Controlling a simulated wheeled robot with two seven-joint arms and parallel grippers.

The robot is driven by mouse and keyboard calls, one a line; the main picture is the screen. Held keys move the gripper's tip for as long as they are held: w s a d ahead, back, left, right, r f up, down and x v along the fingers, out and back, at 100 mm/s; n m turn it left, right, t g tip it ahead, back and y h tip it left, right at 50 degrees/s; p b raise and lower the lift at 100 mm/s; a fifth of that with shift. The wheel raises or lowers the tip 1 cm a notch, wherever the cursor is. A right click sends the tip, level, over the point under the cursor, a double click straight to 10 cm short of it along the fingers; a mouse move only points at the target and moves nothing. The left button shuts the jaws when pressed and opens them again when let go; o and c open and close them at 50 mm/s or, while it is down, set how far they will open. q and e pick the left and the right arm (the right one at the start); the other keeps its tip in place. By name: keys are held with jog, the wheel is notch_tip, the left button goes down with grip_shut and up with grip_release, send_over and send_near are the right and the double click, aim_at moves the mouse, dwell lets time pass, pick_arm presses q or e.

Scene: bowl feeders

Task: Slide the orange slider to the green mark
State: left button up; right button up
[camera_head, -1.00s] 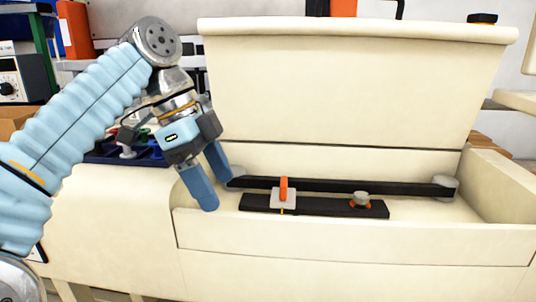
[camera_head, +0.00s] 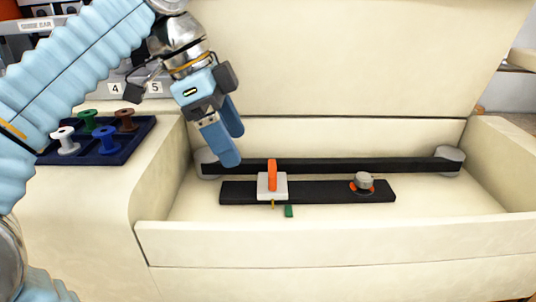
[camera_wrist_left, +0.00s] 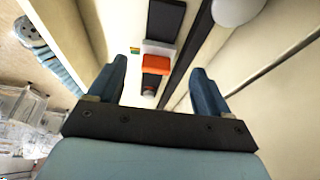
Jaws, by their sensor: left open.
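The orange slider (camera_head: 272,174) is an upright orange handle on a pale block (camera_head: 265,187) toward the left part of a short black rail (camera_head: 320,192). A small yellow pointer (camera_head: 273,204) sticks out from the block's front. The green mark (camera_head: 289,211) lies on the cream surface just in front of the rail, slightly right of the pointer. My left gripper (camera_head: 234,148) is open and empty, above and left of the slider, not touching it. In the left wrist view the orange slider (camera_wrist_left: 157,64) shows between the open fingers. My right gripper is not in view.
A knob with an orange ring (camera_head: 362,183) sits on the rail's right part. A longer black bar (camera_head: 350,165) runs behind, between grey round ends. A low cream wall (camera_head: 330,235) fronts the trough. A dark blue tray (camera_head: 130,145) with several coloured spools stands left.

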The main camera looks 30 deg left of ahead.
aim_at(272, 166)
pick_arm(q)
jog(key=w+d, duration=0.1)
jog(key=d, duration=0.1)
jog(key=w+d, duration=0.1)
jog(key=shift+w+d, duration=0.1)
jog(key=shift+d, duration=0.25)
jog(key=x, duration=0.5)
jog(key=shift+a+b, duration=0.1)
jog(key=shift+b, duration=0.25)
jog(key=shift+c, duration=0.3)
